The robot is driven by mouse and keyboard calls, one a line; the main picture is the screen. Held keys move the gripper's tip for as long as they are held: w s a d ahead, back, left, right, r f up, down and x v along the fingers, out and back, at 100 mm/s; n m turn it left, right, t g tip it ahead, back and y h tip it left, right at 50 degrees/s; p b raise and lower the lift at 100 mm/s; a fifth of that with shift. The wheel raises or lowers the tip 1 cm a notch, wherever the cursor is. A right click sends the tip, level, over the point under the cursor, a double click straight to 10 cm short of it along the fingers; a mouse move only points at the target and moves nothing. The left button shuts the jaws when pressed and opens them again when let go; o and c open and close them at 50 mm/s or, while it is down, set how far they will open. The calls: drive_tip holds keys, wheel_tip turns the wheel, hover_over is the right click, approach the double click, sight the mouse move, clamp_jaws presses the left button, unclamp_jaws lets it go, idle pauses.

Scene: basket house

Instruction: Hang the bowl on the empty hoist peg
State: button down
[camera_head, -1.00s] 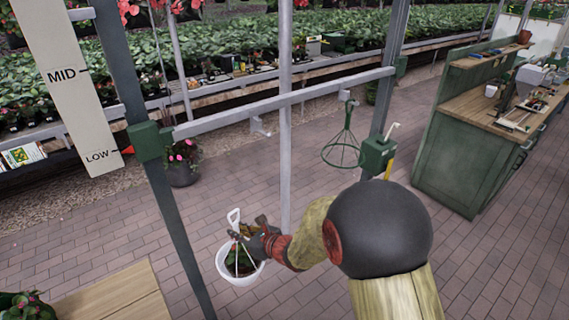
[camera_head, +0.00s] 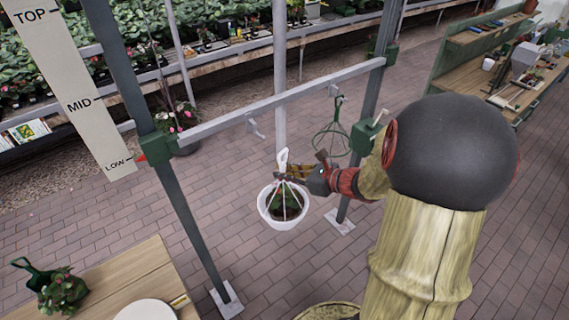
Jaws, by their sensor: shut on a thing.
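The bowl (camera_head: 285,220) is a white hanging bowl with dark soil and a green plant, held by thin hanger strands that meet at a white hook (camera_head: 283,158). My gripper (camera_head: 288,174) is shut on the hanger just under the hook, and the bowl hangs below it, roughly upright. The hoist bar (camera_head: 275,101) runs between two dark posts. Its empty peg (camera_head: 256,130) is a small grey bracket, above and left of the white hook and apart from it. A green wire hanger (camera_head: 332,140) hangs from the other peg at the right.
A wooden table (camera_head: 120,275) at lower left bears a plant, a green scoop and a white disc. A potted pink flower (camera_head: 180,130) stands behind the left post. A green workbench (camera_head: 455,70) is upper right.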

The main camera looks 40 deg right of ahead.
drive_tip(key=w+b, duration=0.1)
drive_tip(key=w, duration=0.7)
drive_tip(key=shift+w, duration=0.2)
idle(0.4)
drive_tip(key=shift+w, duration=0.2)
idle(0.9)
drive_tip(key=shift+w+b, duration=0.5)
drive_tip(key=shift+w, duration=1)
drive_tip(key=shift+a, duration=0.1)
drive_tip(key=shift+w, duration=0.75)
drive_tip(key=shift+w+f+b, duration=0.1)
drive_tip(key=shift+f+b, duration=0.15)
drive_tip(key=shift+b, duration=0.3)
